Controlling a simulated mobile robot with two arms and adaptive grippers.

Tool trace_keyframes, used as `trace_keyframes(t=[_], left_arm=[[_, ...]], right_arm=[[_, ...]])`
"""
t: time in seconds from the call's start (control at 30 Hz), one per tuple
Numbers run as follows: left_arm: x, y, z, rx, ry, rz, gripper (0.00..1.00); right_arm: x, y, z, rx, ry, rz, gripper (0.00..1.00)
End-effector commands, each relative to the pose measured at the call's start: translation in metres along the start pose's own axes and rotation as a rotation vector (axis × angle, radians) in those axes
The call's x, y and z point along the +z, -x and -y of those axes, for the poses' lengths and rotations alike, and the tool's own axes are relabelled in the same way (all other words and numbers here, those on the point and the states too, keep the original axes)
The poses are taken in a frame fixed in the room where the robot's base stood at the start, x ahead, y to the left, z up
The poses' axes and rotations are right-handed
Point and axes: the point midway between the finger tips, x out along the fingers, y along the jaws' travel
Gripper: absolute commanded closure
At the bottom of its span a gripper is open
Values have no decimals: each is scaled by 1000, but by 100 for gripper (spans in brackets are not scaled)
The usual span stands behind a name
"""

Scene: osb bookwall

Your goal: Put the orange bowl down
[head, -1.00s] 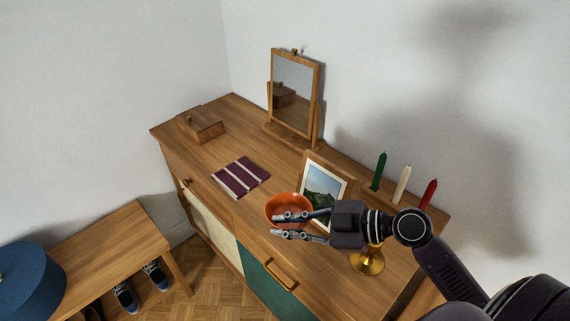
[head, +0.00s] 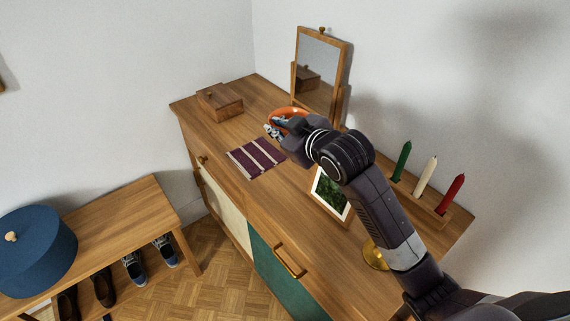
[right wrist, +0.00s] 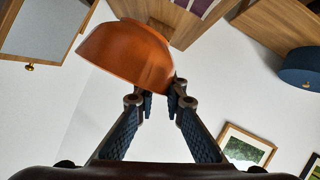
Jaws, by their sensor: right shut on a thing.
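The orange bowl (head: 287,113) is at the far part of the dresser top, in front of the mirror. My right gripper (head: 273,129) is shut on the bowl's rim, and its hand hides part of the bowl. In the right wrist view the bowl (right wrist: 130,52) shows its side, with the rim between the fingertips (right wrist: 160,95). The bowl appears held above the dresser top (head: 210,133); the exact gap cannot be told. My left gripper is not in view.
A striped purple cloth (head: 257,158) lies near the bowl. A wooden box (head: 219,101) is left of it, a standing mirror (head: 318,72) behind. A picture frame (head: 330,194), candles (head: 425,176) and a brass object (head: 374,254) stand nearer the right. Bare wood lies between box and cloth.

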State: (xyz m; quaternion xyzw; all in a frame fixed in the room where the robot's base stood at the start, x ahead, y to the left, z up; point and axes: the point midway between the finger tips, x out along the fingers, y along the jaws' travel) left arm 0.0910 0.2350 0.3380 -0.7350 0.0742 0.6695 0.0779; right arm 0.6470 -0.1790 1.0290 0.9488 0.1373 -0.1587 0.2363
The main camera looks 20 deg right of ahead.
Motion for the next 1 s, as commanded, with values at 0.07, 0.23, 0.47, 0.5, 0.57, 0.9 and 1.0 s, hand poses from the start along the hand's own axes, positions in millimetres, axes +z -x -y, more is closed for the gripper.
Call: trace_keyframes(t=[0.07, 0.23, 0.47, 0.5, 0.57, 0.9, 1.0], left_arm=[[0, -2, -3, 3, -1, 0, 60], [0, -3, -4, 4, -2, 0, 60], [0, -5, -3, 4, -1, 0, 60], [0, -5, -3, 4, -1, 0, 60], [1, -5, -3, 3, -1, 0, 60], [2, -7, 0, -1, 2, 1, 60], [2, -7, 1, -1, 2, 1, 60]], right_arm=[[21, -8, 11, -6, -2, 8, 100], [60, -24, 29, -5, -2, 6, 100], [103, -44, 50, -3, 0, 3, 100], [108, -46, 52, -3, 1, 1, 100], [113, -48, 55, -2, 1, 1, 100], [147, -63, 72, -3, 1, 2, 100], [152, -66, 74, -2, 1, -1, 100]])
